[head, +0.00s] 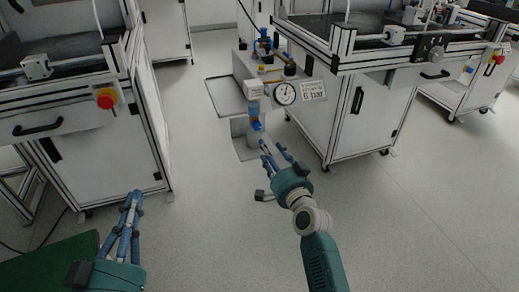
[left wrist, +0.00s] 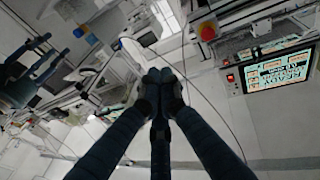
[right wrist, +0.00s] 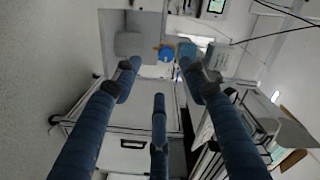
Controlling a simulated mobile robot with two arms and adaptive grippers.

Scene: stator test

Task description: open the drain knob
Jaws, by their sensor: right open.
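The drain knob (head: 257,126) is a small blue part at the bottom of the air unit's bluish bowl (head: 253,109), beside a round pressure gauge (head: 284,93). A blue round part, which looks like the knob (right wrist: 166,53), shows in the right wrist view beyond the fingertips. My right gripper (head: 271,150) is open and empty, just below and right of the knob, with its fingers pointing towards it; it appears apart from it. My left gripper (head: 134,200) is low at the left, far from the knob, with its fingertips together and nothing seen between them.
The air unit sits on a grey panel box (head: 240,68) with a "6 bar" sign (head: 313,90). A white cabinet (head: 350,125) stands close right of it. Another workstation (head: 100,150) with a red button (head: 106,99) is at the left. The floor between is mostly clear.

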